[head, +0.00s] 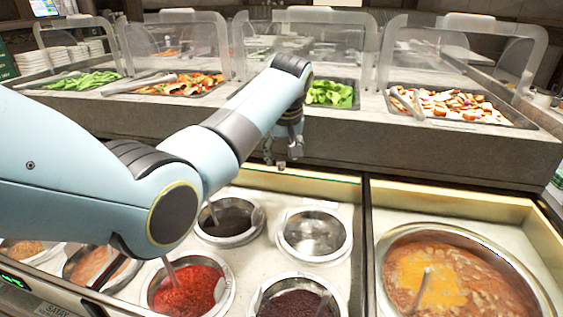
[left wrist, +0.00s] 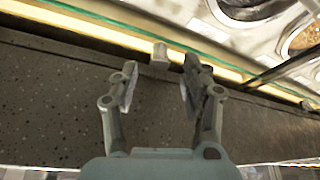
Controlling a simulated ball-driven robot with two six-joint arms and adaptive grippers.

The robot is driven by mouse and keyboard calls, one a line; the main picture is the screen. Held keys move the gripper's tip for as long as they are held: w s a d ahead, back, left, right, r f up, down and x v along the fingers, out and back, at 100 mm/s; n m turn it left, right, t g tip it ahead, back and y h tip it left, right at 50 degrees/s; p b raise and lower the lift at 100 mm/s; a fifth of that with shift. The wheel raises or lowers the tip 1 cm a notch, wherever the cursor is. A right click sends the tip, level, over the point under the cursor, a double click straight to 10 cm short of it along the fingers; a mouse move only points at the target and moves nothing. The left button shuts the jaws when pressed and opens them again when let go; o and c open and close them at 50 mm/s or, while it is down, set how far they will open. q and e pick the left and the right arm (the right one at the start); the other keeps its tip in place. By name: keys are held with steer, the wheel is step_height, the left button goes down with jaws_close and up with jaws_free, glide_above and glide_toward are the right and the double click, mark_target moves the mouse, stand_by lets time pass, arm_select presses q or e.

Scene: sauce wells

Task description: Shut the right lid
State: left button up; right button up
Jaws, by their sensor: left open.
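A thin green line (left wrist: 85,13), like a glass edge, runs along the cream rim there. The right well section (head: 375,215) shows a large pan of orange-brown soup (head: 440,275), uncovered. I cannot make out the right lid clearly. My right gripper is not in view.
Several round sauce pots stand in the left section, among them a red one (head: 185,290) and a dark one (head: 228,222). Behind rises a grey stone ledge (head: 400,150) with food trays under clear guards (head: 460,50). My left arm crosses above the pots.

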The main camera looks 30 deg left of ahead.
mark_target(281, 161)
arm_select(q)
steer(key=shift+x, duration=1.65)
steer(key=shift+c, duration=0.4)
jaws_close()
